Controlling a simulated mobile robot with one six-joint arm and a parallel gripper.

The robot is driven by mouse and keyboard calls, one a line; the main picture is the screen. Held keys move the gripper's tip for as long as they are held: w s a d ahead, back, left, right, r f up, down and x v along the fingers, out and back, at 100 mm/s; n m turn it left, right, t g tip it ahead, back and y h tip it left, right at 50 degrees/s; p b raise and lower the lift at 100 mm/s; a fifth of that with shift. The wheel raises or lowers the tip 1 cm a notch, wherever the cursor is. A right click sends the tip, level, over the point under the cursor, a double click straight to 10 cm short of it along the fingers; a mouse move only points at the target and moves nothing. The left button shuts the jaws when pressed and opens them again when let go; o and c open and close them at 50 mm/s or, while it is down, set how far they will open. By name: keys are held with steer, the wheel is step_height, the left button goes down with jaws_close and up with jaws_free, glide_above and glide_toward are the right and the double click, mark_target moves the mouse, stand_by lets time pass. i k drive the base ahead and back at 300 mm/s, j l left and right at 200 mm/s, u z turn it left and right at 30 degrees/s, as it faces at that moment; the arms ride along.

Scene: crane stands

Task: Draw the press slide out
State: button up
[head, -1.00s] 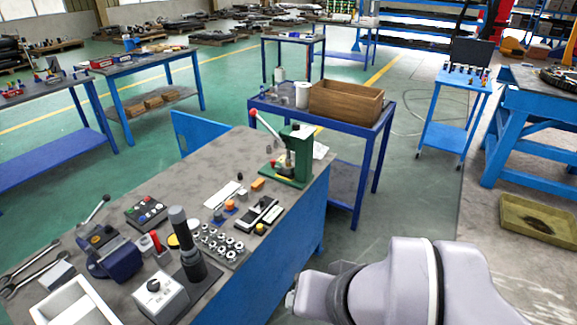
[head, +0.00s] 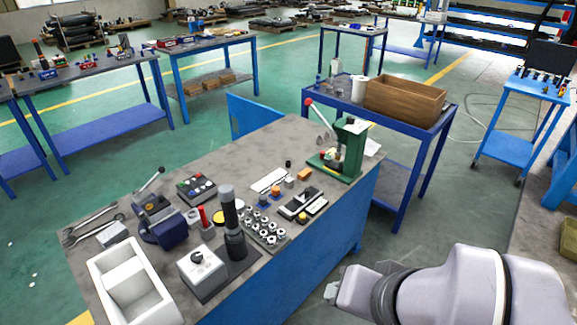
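A green hand press (head: 350,147) with a red-knobbed lever stands at the far right end of the grey-topped workbench (head: 225,155). Small red and yellow parts show low on its front. I cannot clearly make out its slide at this size, nor how far in or out it sits. A pale lilac part of my arm fills the bottom right, in front of the bench and well apart from the press. No gripper fingers show.
Nearer on the bench are a blue vise (head: 165,228), a dark upright cylinder (head: 233,220), a socket tray (head: 266,232) and a white bin (head: 130,285). Behind the press, a blue cart (head: 438,128) carries a wooden box (head: 403,100). Floor right of the bench is open.

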mark_target(337, 165)
steer(key=i+l+u, duration=0.1)
steer(key=i, duration=0.35)
steer(key=i+l, duration=0.3)
steer(key=i, duration=0.15)
steer(key=i+l+u, duration=0.15)
steer(key=i, duration=0.3)
steer(key=i+l, duration=0.3)
steer(key=i+u, duration=0.05)
steer(key=i, duration=0.05)
